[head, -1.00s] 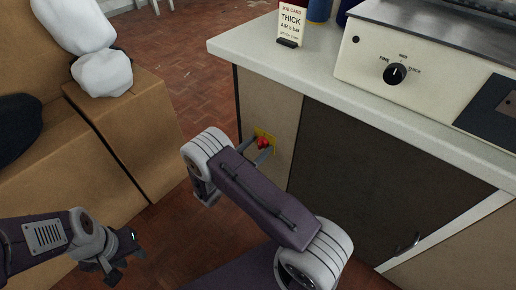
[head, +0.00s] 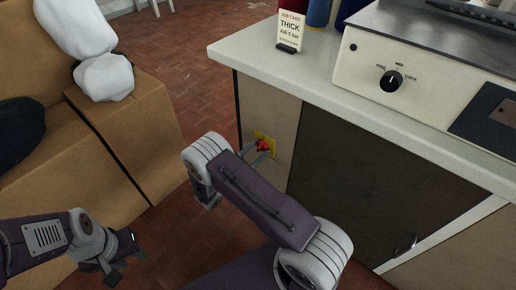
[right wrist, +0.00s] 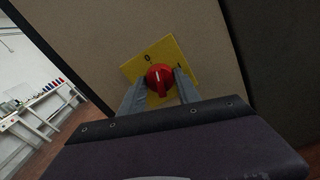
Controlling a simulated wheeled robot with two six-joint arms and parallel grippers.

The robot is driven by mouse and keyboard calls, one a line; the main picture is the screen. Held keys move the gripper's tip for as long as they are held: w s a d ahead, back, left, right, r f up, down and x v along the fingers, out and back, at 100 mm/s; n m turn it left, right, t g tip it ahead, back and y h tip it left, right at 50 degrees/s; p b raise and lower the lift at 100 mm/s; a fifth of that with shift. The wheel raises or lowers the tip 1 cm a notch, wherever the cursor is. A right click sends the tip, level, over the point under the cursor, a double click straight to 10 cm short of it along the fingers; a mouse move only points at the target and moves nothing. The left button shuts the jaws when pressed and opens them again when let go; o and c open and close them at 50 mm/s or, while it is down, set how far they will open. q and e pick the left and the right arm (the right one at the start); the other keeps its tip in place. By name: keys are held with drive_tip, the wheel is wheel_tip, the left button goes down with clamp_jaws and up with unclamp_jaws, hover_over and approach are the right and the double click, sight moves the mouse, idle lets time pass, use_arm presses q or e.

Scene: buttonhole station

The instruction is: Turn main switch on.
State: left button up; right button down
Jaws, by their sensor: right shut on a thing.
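The main switch is a red knob (right wrist: 160,80) on a yellow plate (right wrist: 133,69) on the cabinet's beige panel. The plate carries a 0 mark and another mark to its right. The knob has a white line, which stands nearly upright in the right wrist view. My right gripper (right wrist: 160,86) is shut on the knob, one finger on each side. In the head view the knob (head: 263,146) shows just beyond my right forearm, which hides much of the gripper. My left gripper (head: 124,262) is open and empty at the lower left, away from the switch.
The cabinet's pale worktop (head: 250,52) overhangs the switch. On it stand a job card (head: 290,30) reading THICK, and a machine with a black dial (head: 391,81). Cardboard boxes (head: 130,135) with white bags stand at left. Brick-patterned floor (head: 185,60) is open between.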

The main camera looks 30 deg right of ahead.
drive_tip(key=m+p, duration=0.1)
drive_tip(key=m, duration=0.2)
drive_tip(key=shift+m, duration=0.4)
drive_tip(key=m+p, duration=0.1)
drive_tip(key=m, duration=0.2)
drive_tip(key=shift+m, duration=0.3)
drive_tip(key=m, duration=0.3)
drive_tip(key=shift+m+p, duration=0.3)
drive_tip(key=shift+p, duration=0.1)
drive_tip(key=shift+m+p, duration=0.3)
drive_tip(key=shift+m, duration=1.2)
drive_tip(key=c, duration=0.9)
unclamp_jaws()
drive_tip(key=shift+o, duration=0.2)
